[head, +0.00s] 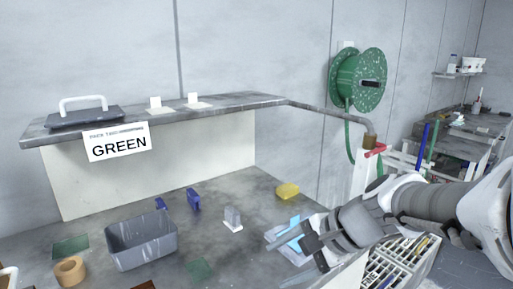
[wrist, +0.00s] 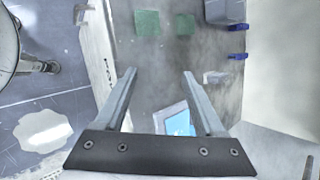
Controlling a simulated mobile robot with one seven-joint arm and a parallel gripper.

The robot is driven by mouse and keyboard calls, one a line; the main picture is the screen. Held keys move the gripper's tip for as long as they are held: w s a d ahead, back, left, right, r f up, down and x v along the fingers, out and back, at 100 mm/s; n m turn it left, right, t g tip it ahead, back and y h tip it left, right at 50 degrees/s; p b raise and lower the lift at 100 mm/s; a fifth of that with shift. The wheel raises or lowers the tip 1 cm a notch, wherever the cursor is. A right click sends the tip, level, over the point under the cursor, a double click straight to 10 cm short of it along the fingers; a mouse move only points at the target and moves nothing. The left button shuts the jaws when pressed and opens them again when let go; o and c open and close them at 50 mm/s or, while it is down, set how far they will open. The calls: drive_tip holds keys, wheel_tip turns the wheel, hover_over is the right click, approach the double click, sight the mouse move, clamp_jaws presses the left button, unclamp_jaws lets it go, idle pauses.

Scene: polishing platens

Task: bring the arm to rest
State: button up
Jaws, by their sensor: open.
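My arm (head: 430,203) reaches in from the right in the head view, over the front right edge of the grey bench. My gripper (head: 279,261) points left, with its two fingers apart and nothing between them. In the wrist view my gripper (wrist: 159,73) shows two parallel fingers spread wide above the bench top. A white and light-blue item (head: 292,238) lies on the bench behind the fingers; its blue part also shows in the wrist view (wrist: 178,122), below and between the fingers. I cannot tell how far above it the fingers are.
On the bench (head: 240,268) are a grey bin (head: 142,244), a tape roll (head: 69,270), blue clips (head: 193,199), a grey block (head: 232,217) and a yellow sponge (head: 287,191). A raised shelf (head: 230,103) with a GREEN sign (head: 118,143) runs behind. A slotted rack (head: 395,262) stands below my arm.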

drive_tip(key=s+d+n+t+h+b, duration=0.1)
drive_tip(key=s+d+n+t+h, duration=0.1)
drive_tip(key=s+d+n+h, duration=0.8)
wheel_tip(320, 180, up, 16)
drive_tip(key=s+a+n+y+p, duration=0.1)
drive_tip(key=a+n+y+p, duration=0.1)
drive_tip(key=p, duration=1.4)
drive_tip(key=shift+s+r+y, duration=0.15)
drive_tip(key=shift+r+y, duration=0.1)
drive_tip(key=shift+y, duration=0.15)
